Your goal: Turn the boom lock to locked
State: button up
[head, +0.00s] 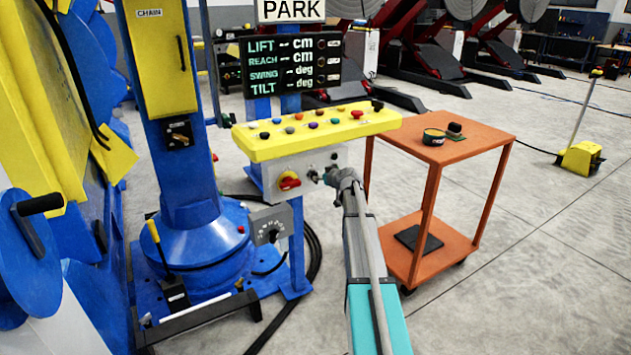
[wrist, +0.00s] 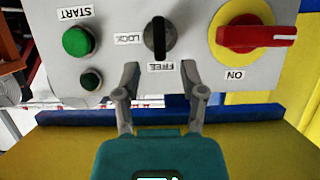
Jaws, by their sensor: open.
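The boom lock is a black rotary knob (wrist: 160,37) on the grey panel (wrist: 110,14) in the wrist view. A LOCK label (wrist: 130,38) sits to its left and a FREE label (wrist: 161,68) below it, both rotated in the picture. The knob's grip bar stands vertical, in line with FREE. My gripper (wrist: 159,73) is open and empty, its two fingertips apart just below the knob in the picture, one on each side of FREE. In the head view my gripper (head: 334,178) is at the grey box under the yellow console, and it partly hides the knob area.
Left of the knob are a green START button (wrist: 78,41) and a smaller dark green button (wrist: 91,80). Right of it is a red rotary switch on a yellow disc (wrist: 250,36), marked ON. The yellow console (head: 330,130) overhangs the box. An orange cart (head: 460,140) stands to the right.

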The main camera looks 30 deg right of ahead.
jog(key=shift+b+x, duration=0.7)
jog(key=shift+x, duration=1.8)
jog(key=shift+c, duration=0.3)
grip_shut()
